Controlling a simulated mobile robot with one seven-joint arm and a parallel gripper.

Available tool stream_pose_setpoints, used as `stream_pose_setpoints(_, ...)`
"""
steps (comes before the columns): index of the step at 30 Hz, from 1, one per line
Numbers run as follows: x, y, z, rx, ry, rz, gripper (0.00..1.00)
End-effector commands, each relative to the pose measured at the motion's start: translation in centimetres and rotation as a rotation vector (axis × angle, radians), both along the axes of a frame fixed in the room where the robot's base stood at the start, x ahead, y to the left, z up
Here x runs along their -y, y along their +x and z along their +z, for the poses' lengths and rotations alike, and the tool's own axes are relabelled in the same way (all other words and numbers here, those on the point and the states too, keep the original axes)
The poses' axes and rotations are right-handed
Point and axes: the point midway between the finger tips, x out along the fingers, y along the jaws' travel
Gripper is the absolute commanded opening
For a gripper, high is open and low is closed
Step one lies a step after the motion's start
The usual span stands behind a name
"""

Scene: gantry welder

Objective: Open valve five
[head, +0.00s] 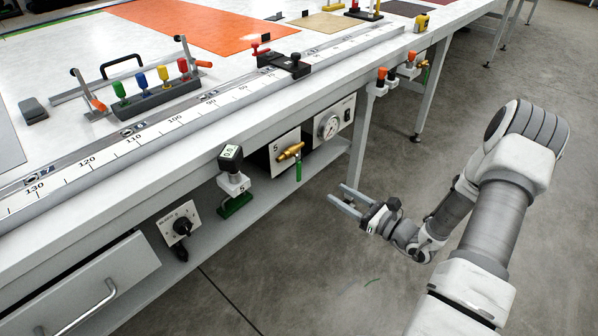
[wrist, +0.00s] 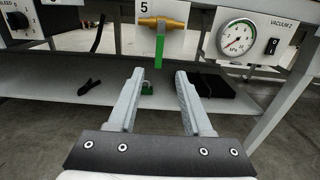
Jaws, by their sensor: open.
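Valve five has a brass body (head: 290,151) set crosswise on a white plate marked 5 (wrist: 143,6) under the bench edge. Its green lever (head: 298,171) hangs straight down, across the line of the brass body. In the wrist view the brass body (wrist: 161,23) is at top centre and the green lever (wrist: 159,50) points down toward the space between my fingertips. My gripper (head: 336,193) is open and empty. In the head view it is to the right of and lower than the valve, apart from it. In the wrist view the fingers (wrist: 160,74) frame empty space below the lever.
A vacuum gauge (head: 328,126) with a switch sits right of the valve; it also shows in the wrist view (wrist: 238,38). A holder with a green-based tool (head: 235,178) and a knob plate (head: 181,225) are left. A bench leg (head: 362,135) stands right. A lower shelf (wrist: 62,82) lies below.

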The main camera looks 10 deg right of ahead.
Motion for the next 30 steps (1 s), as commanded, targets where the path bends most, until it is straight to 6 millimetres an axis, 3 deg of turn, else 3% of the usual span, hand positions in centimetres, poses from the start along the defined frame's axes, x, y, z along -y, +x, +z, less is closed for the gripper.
stream_pose_setpoints(18, -7.7, 10.3, -0.1, 0.002, -0.001, 0.005, 0.5)
stream_pose_setpoints(24, -8.8, 12.0, 0.0, 0.001, -0.002, 0.004, 0.5)
stream_pose_setpoints(30, -9.0, 12.3, 0.0, 0.0, -0.001, 0.002, 0.5)
